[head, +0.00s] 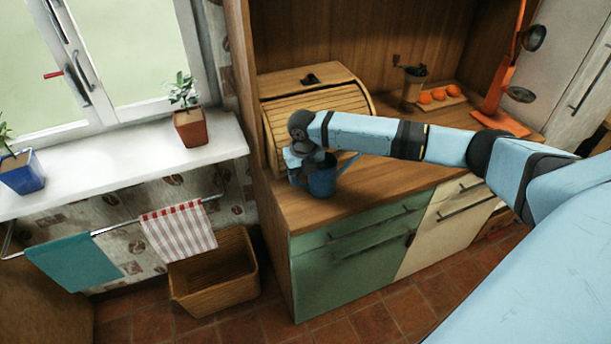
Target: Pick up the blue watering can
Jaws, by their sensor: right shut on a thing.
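The blue watering can (322,182) is on the wooden counter (393,183), near its left end and in front of the bread box. Its spout points up to the right. My right gripper (298,174) is at the can's left side, shut on it. The wrist above hides the fingertips and part of the can. I cannot tell whether the can touches the counter. My left gripper is not in view.
The roll-top bread box (318,105) stands close behind the can. Oranges (438,94) on a board, a coffee grinder (413,82) and an orange ladle stand (497,100) are further right. A wicker basket (222,277) is on the floor left of the cabinet.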

